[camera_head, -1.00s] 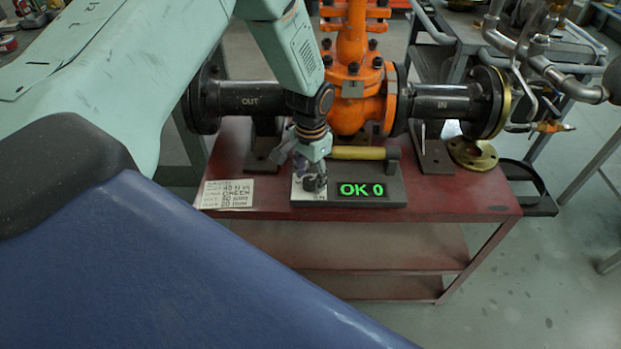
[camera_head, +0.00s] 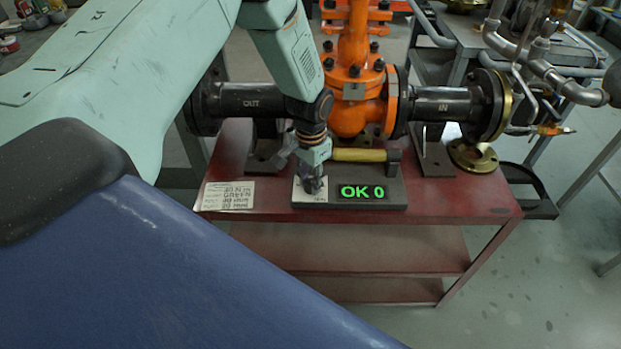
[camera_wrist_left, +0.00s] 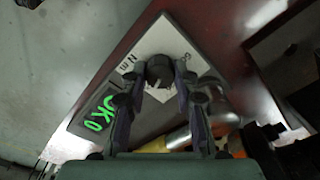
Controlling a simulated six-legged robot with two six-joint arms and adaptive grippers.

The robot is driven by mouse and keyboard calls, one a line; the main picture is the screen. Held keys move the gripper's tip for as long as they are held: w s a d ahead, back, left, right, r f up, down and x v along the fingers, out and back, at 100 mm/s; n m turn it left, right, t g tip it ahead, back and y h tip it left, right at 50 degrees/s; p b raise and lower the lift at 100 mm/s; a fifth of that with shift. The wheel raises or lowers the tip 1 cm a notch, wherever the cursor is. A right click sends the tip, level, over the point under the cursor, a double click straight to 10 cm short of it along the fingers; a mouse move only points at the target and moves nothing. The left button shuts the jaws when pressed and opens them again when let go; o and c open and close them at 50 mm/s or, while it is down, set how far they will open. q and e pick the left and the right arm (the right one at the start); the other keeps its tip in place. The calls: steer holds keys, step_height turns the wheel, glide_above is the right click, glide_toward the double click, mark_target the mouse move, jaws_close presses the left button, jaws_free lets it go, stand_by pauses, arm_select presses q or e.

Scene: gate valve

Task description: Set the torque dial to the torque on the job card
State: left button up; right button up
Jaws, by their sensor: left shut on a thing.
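My left gripper (camera_head: 312,180) reaches down from the left arm onto the dial plate. In the left wrist view its two fingers (camera_wrist_left: 152,90) sit on either side of the dark round torque dial (camera_wrist_left: 160,66) and are shut on it. The dial stands on a white plate with "N m" lettering (camera_wrist_left: 128,62); its pointer and most of its scale are hidden. The green display (camera_head: 362,192) beside it reads "OK 0". The white job card (camera_head: 228,195) lies on the table at the left, its print too small to read surely. My right gripper is not in view.
A yellow-handled tool (camera_head: 358,155) lies behind the display on the grey base (camera_head: 400,192). The orange gate valve (camera_head: 352,85) with black pipes stands behind on the red table (camera_head: 450,195). The table's right side in front is clear.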

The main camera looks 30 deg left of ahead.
arm_select(q)
jaws_close()
steer(key=n+p, duration=0.3)
steer(key=shift+r, duration=0.15)
steer(key=n+p, duration=0.3)
steer(key=n, duration=0.2)
steer(key=shift+p, duration=0.35)
steer(key=n+p, duration=0.2)
steer(key=n, duration=0.3)
steer(key=n+p, duration=0.2)
steer(key=n, duration=0.2)
steer(key=shift+n, duration=0.4)
steer(key=o, duration=1.1)
jaws_free()
steer(key=shift+f, duration=0.2)
